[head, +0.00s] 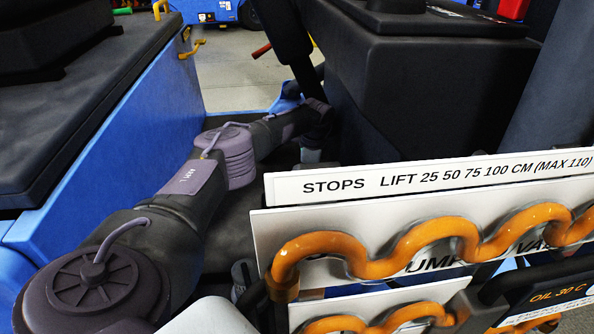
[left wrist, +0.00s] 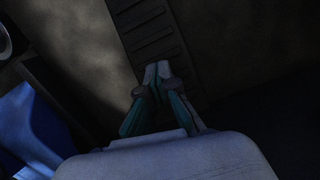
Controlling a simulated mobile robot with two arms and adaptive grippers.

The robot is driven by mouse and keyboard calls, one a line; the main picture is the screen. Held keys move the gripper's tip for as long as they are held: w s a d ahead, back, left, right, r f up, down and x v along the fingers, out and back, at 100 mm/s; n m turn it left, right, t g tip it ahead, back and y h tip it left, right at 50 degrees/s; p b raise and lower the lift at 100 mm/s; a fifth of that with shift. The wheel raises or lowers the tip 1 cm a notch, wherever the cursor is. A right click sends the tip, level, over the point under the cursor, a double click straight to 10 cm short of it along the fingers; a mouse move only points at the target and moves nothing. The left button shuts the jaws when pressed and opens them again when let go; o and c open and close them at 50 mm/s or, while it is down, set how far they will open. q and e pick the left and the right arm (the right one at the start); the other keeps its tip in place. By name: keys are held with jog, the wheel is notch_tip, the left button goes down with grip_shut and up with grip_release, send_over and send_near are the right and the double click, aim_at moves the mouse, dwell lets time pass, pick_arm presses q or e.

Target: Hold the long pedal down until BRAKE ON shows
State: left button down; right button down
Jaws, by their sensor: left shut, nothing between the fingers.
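The long pedal (left wrist: 150,35) shows in the left wrist view as a dark strip with raised cross ribs, running from the top edge down to my fingertips. My left gripper (left wrist: 157,72) is shut and empty. Its fingertips overlap the pedal in the picture; I cannot tell whether they touch it or whether it is pressed down. In the head view my left arm reaches from the lower left into a dark gap, and the pedal cannot be made out there. No BRAKE ON text is visible. My right gripper is not in view.
A white sign reading STOPS LIFT (head: 430,180) and a wavy orange pipe (head: 425,236) stand close at the lower right. A dark box-shaped seat (head: 430,80) is right of my arm; a blue side wall (head: 130,150) is on its left. A blue part (left wrist: 38,125) lies left of my fingers.

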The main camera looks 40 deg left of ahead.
pick_arm(q)
jog(key=shift+w+d+r, duration=0.2)
jog(key=shift+w+d, duration=0.3)
jog(key=shift+d, duration=0.25)
jog(key=shift+w+r, duration=0.1)
jog(key=shift+r, duration=0.25)
jog(key=r, duration=0.6)
jog(key=shift+w+d+r, duration=0.1)
jog(key=shift+w+d, duration=0.05)
jog(key=shift+d, duration=0.05)
jog(key=shift+r, duration=0.3)
jog(key=shift+a, duration=0.1)
jog(key=shift+a, duration=0.1)
